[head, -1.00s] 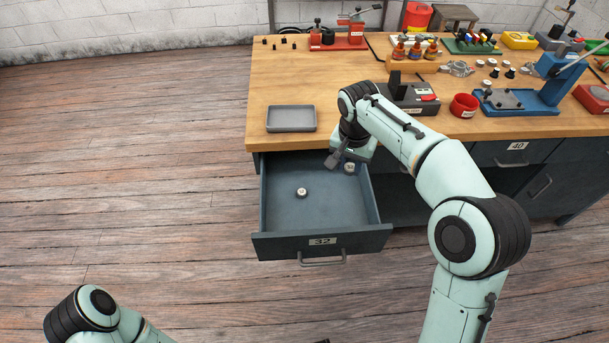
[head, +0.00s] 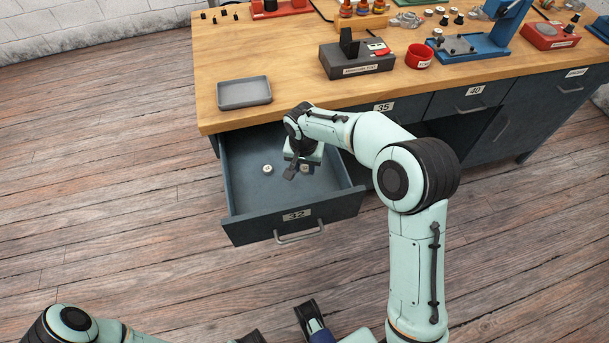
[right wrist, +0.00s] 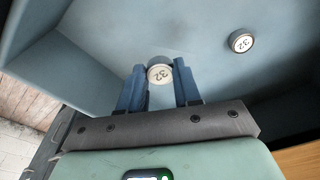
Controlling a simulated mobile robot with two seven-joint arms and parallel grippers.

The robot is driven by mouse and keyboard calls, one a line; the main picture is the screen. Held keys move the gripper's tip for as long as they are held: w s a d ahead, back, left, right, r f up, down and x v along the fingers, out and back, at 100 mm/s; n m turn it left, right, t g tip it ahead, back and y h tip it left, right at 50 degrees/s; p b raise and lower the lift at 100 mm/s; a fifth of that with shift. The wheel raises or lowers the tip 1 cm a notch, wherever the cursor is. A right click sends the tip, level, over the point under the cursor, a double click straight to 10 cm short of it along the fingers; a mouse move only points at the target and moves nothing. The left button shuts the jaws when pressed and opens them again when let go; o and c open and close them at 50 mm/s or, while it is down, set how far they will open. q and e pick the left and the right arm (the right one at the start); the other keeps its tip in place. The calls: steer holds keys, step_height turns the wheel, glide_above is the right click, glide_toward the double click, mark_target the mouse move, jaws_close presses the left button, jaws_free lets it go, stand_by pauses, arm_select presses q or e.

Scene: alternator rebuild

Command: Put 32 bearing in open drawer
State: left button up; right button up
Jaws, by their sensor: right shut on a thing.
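The open drawer (head: 250,228) bears a 32 label and is pulled out below the bench's left end. My right gripper (right wrist: 160,84) is inside the drawer, shut on a small round 32 bearing (right wrist: 159,73); this held bearing also shows below the hand in the head view (head: 305,168). I cannot tell whether it touches the drawer floor. A second 32 bearing (head: 267,169) lies on the drawer floor to the left of the hand, and it shows at upper right in the wrist view (right wrist: 240,41). What seems my left gripper (head: 316,325) is cut off at the bottom edge.
A grey tray (head: 244,93) sits on the bench top (head: 290,75) above the drawer. A black tester (head: 357,58) and a red bowl (head: 419,56) stand farther right. Shut drawers 35 and 40 lie to the right. The drawer floor's front left is clear.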

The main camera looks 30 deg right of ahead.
mark_target(305, 182)
step_height(305, 182, down, 5)
steer(key=shift+f, duration=0.1)
steer(key=shift+b, duration=0.35)
steer(key=o, duration=0.6)
steer(key=shift+f, duration=0.2)
steer(key=o, duration=0.4)
steer(key=shift+o, duration=0.2)
step_height(305, 182, up, 12)
steer(key=s+a+p, duration=0.1)
steer(key=shift+r+p, duration=0.2)
steer(key=shift+p, duration=0.2)
